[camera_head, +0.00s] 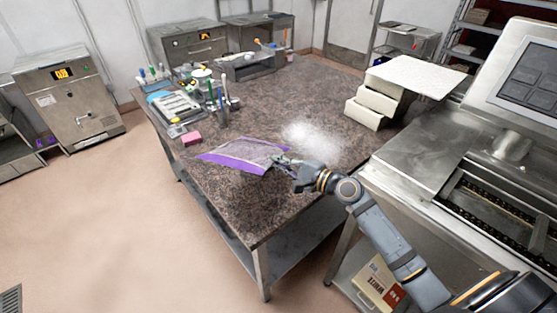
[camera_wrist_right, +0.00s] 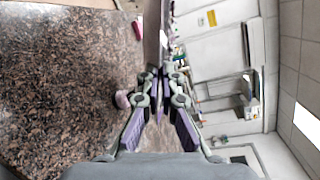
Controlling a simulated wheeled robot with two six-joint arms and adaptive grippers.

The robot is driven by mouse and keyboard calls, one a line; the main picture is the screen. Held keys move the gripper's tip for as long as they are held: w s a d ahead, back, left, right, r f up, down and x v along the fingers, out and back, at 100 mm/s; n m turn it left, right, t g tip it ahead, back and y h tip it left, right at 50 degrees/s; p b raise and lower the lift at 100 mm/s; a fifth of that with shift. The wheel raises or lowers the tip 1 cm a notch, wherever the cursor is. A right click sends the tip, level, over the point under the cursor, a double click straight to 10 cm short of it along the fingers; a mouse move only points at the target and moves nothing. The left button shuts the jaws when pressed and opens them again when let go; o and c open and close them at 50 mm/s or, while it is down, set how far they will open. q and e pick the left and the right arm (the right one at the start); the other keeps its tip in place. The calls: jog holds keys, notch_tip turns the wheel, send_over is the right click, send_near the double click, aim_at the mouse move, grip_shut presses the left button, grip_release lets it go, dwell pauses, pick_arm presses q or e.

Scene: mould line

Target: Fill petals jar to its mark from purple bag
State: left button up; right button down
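The purple bag (camera_head: 236,163) is a flat, clear pouch with purple edges. It extends left from my right gripper over the near part of the speckled table. My right gripper (camera_head: 281,160) is at the bag's right end, with its fingers closed together on that edge. In the right wrist view the fingers (camera_wrist_right: 160,72) meet at a thin greyish strip, which looks like the bag (camera_wrist_right: 152,35) seen edge-on. I cannot tell whether the bag touches the table. I cannot make out the petals jar or its mark. My left gripper is not in view.
The speckled table (camera_head: 280,200) has a pink block (camera_head: 191,138), a tray of tools (camera_head: 180,106) and upright pens (camera_head: 222,92) at left. A whitish patch (camera_head: 312,138) lies mid-table. White boxes (camera_head: 375,108) stand at right, beside a steel machine (camera_head: 430,150). The near corner is clear.

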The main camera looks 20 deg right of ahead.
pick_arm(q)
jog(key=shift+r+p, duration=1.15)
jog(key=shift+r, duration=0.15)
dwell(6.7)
